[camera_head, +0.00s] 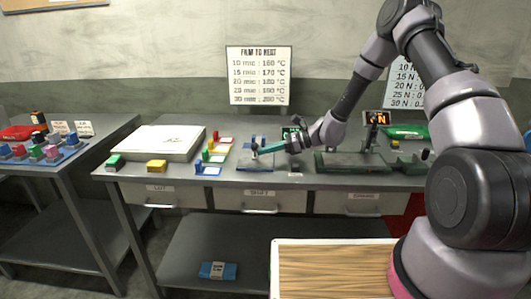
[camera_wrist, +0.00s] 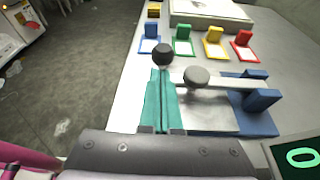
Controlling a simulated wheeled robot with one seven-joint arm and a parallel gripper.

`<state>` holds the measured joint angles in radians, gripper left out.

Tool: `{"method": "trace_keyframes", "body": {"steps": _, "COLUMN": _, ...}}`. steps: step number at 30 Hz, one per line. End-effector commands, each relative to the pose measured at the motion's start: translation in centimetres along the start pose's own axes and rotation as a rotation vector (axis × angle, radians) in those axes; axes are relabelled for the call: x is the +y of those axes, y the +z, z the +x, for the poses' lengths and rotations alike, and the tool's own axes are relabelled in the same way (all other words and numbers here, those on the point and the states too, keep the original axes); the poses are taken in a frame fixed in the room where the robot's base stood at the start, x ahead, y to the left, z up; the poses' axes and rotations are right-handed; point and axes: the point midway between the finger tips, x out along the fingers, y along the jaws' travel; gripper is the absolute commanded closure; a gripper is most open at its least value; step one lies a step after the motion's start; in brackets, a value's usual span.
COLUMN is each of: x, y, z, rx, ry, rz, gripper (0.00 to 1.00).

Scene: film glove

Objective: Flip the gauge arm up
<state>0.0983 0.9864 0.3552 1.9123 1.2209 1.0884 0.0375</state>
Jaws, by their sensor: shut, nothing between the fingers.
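The gauge has a blue base (camera_head: 258,180) on the middle of the bench; the base also shows in the wrist view (camera_wrist: 240,122). A pale flat bar, which looks like the gauge arm (camera_wrist: 226,82), lies about level over it, with a blue block at its right end. A grey round knob (camera_wrist: 196,77) sits on the bar's left part. A black ball (camera_wrist: 162,54) is just beyond my fingertips; what carries it is hidden. My gripper (camera_head: 262,151) is shut and empty, its teal fingers (camera_wrist: 162,85) left of the grey knob. I cannot tell whether they touch the bar or ball.
A green-digit display (camera_head: 290,132) stands close behind the gauge. A green-based device (camera_head: 350,163) with an orange display is to the right. Small coloured stands (camera_head: 208,168) and a pale box (camera_head: 155,142) are to the left. The bench front edge is close below.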

Motion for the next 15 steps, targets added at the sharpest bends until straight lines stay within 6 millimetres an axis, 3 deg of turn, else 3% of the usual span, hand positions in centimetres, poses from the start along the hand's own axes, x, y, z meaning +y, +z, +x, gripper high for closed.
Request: {"method": "trace_keyframes", "body": {"steps": 15, "x": -0.5, "y": 1.9, "z": -0.6, "rx": -0.001, "ry": 0.039, "rz": 0.111, "gripper": 1.0}}
